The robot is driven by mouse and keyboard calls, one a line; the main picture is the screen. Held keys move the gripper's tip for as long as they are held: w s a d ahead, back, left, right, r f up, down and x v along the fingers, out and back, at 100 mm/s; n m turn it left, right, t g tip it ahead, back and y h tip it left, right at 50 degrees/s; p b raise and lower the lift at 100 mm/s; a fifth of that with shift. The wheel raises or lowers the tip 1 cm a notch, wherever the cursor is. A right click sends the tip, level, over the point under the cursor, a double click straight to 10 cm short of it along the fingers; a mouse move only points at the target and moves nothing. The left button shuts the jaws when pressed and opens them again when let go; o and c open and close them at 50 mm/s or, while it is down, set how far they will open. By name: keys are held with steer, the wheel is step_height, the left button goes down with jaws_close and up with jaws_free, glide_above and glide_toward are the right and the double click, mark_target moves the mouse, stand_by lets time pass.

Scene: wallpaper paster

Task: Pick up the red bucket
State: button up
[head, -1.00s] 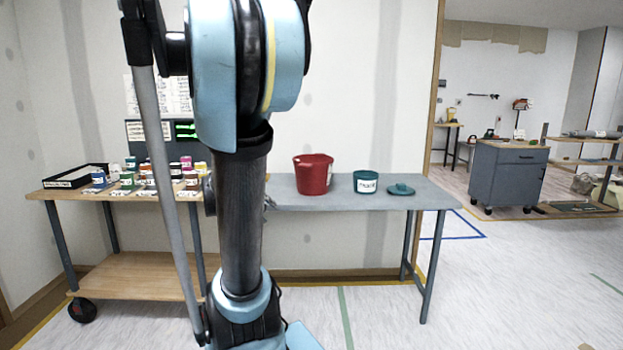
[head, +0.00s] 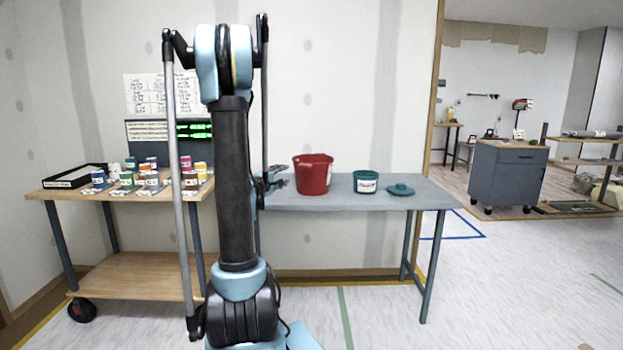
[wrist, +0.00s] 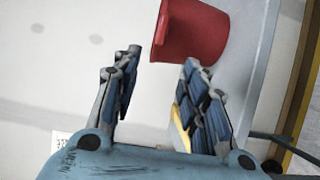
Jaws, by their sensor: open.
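The red bucket (head: 313,175) stands upright on the grey table (head: 415,193), near its left part, with a pale label low on its right side. It also shows in the wrist view (wrist: 190,32), at the top, just beyond the fingertips. My gripper (head: 277,175) is to the left of the bucket in the head view, close to it and partly hidden behind my arm. In the wrist view my gripper (wrist: 161,60) has its two fingers spread apart with nothing between them. The bucket lies ahead of the fingers, apart from them.
A teal pot (head: 366,182) and a teal lid (head: 401,189) lie right of the bucket on the same table. A wooden cart (head: 62,194) with several small paint jars and a black tray (head: 76,177) stands at left. The wall is close behind the table.

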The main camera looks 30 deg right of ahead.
mark_target(301, 167)
steer(key=x, duration=1.2)
steer(key=shift+d, duration=0.2)
steer(key=shift+s+x, duration=0.25)
steer(key=shift+x, duration=2.3)
steer(key=shift+d, duration=0.1)
jaws_close()
